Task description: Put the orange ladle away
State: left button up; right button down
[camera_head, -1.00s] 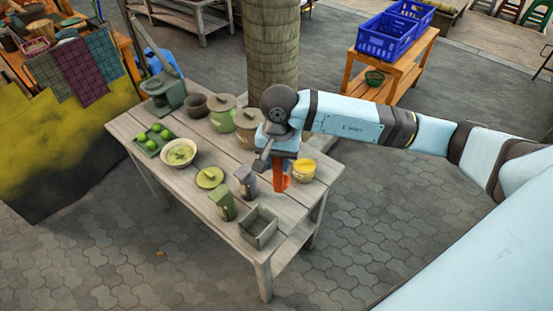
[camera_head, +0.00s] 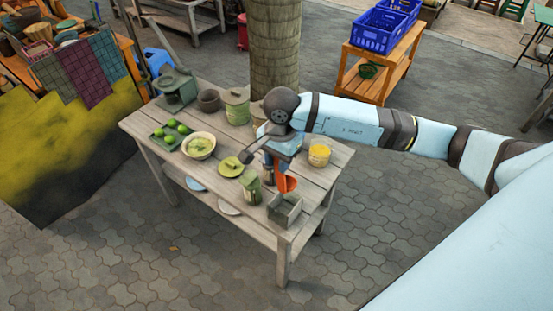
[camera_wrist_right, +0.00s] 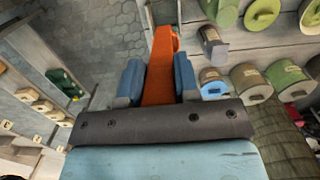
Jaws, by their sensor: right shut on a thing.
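The orange ladle (camera_head: 287,184) hangs below my right gripper (camera_head: 281,164), above the table near its front right. In the right wrist view the orange ladle (camera_wrist_right: 160,72) runs between the two blue fingers of my right gripper (camera_wrist_right: 158,82), which is shut on it. An open grey box (camera_head: 290,205) stands just below and in front of the ladle in the head view. I cannot tell whether the ladle touches anything below. My left gripper is not in view.
The wooden table (camera_head: 310,222) carries a green canister (camera_head: 251,190), a green lid (camera_head: 230,167), a bowl (camera_head: 198,147), a tray of limes (camera_head: 160,141) and a yellow-topped pot (camera_head: 319,155). A tree trunk (camera_head: 274,50) rises behind it.

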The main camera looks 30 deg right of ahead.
jog(key=shift+a, duration=0.1)
jog(key=shift+f, duration=0.7)
notch_tip(320, 180, down, 12)
jog(key=b, duration=1)
jog(key=shift+f, duration=0.25)
jog(key=c, duration=0.8)
grip_release()
jog(key=shift+r, duration=0.1)
